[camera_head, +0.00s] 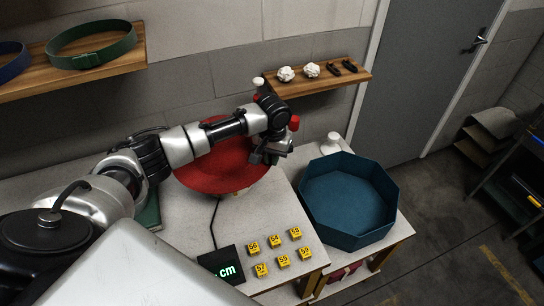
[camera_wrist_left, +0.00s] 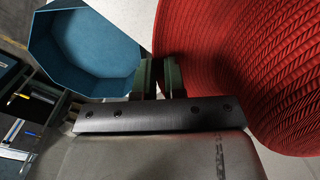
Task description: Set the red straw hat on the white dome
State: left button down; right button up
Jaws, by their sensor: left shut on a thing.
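The red straw hat (camera_head: 222,176) is above the pale worktop, partly covered by my left arm. In the left wrist view its ribbed red weave (camera_wrist_left: 240,70) fills the right side. My left gripper (camera_head: 268,152) is at the hat's right edge. In the left wrist view the green fingertips of my left gripper (camera_wrist_left: 159,75) are close together at the hat's edge, shut on it. I cannot make out the white dome; the hat and my arm hide what is behind and under them. My right gripper is not in view.
A blue octagonal tray (camera_head: 350,236) stands on the worktop (camera_head: 236,226) at the right. Several yellow numbered blocks (camera_head: 275,252) and a black display (camera_head: 221,264) lie in front. A shelf (camera_head: 318,80) holds white crumpled balls (camera_head: 286,74). A green belt (camera_head: 92,46) is on another shelf.

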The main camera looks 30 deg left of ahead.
pick_arm(q)
jog(key=b, duration=0.6)
send_over(272, 188)
notch_tip(272, 188, down, 6)
jog(key=shift+s+r, duration=0.1)
jog(key=shift+r, duration=0.05)
jog(key=shift+f+b, duration=0.4)
jog(key=shift+f, duration=1.95)
jog(key=shift+f, duration=0.75)
jog(key=c, duration=1.1)
grip_release()
jog(key=shift+r, duration=0.15)
